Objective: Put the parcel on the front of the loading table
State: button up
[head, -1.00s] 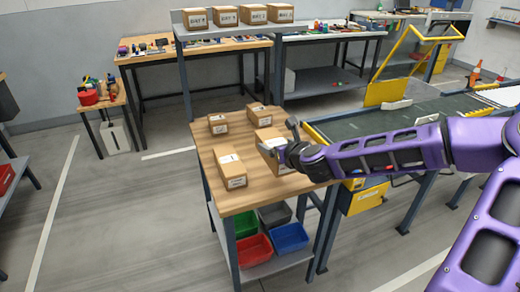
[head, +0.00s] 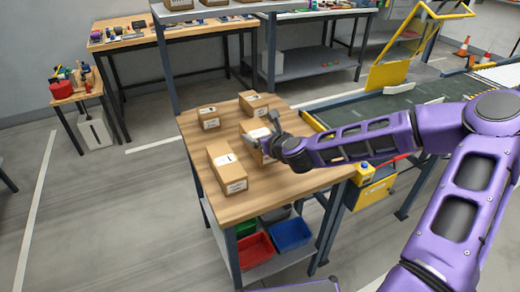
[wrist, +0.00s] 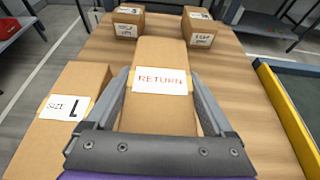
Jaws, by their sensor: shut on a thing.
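A brown cardboard parcel (head: 252,132) with a label reading RETURN stands on a wooden-topped table (head: 270,188). In the wrist view the same RETURN parcel (wrist: 160,58) lies lengthwise between my two fingers. My gripper (head: 272,142) is shut on it, with a finger along each long side (wrist: 162,105). The near end of the parcel is partly hidden behind my gripper. I cannot tell whether its underside touches the table top.
A long SIZE L box (head: 227,170) stands close on the left. Two smaller boxes stand behind, one left (head: 208,117) and one right (head: 253,103). The table's near end is bare. A conveyor (head: 400,110) with a yellow edge runs along the right.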

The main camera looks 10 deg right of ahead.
notch_tip(320, 180, down, 4)
jog(key=shift+f+b, duration=0.15)
jog(key=shift+b, duration=0.35)
jog(key=o, duration=1.4)
jog(key=shift+f, duration=0.1)
jog(key=shift+o, duration=0.2)
jog(key=shift+s+r, duration=0.1)
jog(key=shift+r, duration=0.15)
jog(key=p+v, duration=0.2)
jog(key=v, duration=0.9)
jog(key=shift+s, duration=0.4)
